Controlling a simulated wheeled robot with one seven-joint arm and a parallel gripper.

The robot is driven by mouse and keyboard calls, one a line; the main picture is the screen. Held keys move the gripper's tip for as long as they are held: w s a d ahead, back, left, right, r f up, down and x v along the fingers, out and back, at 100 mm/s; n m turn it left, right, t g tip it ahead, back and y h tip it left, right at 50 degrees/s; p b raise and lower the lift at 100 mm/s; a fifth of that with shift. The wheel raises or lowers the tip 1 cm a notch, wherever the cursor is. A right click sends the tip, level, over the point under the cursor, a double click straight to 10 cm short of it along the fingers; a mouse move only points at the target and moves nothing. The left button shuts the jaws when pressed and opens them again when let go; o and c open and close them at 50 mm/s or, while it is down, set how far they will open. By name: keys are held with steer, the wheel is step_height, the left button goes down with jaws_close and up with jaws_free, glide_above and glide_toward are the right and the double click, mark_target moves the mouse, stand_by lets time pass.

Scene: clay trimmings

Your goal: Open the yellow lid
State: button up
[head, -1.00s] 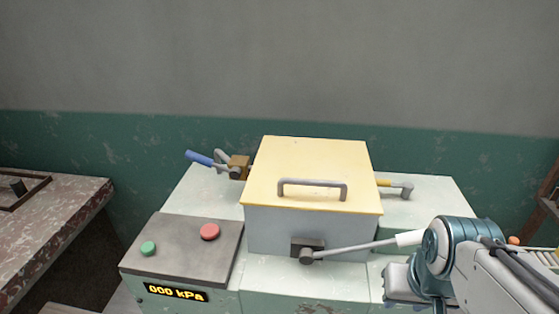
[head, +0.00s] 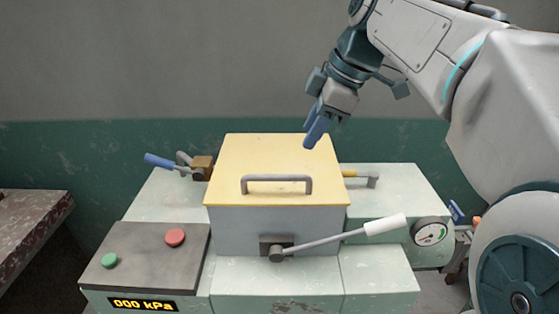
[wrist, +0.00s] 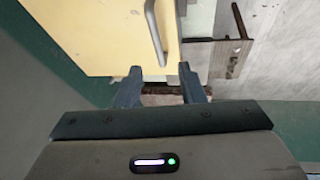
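The yellow lid (head: 235,155) lies flat on top of a grey box (head: 235,225) and looks closed. A grey bar handle (head: 277,178) stands near its front edge. In the wrist view, the lid (wrist: 100,35) fills the upper left, with the handle (wrist: 152,25) beyond the fingertips. My gripper (head: 315,133) points down over the back right part of the lid in the head view. Its blue fingers (wrist: 160,78) are apart with nothing between them. I cannot tell its exact height above the lid.
A lever with a white grip (head: 385,225) sticks out to the right from the box front. A blue-handled lever (head: 165,161) is at left. A panel with green and red buttons (head: 145,250) and a 000 kPa display (head: 143,304) is front left. A gauge (head: 430,234) is right.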

mark_target(277, 176)
steer(key=shift+n, duration=0.6)
steer(key=x, duration=0.8)
steer(key=a+x, duration=0.1)
steer(key=x, duration=0.4)
steer(key=shift+w+r, duration=0.25)
steer(key=shift+w, duration=0.1)
jaws_close()
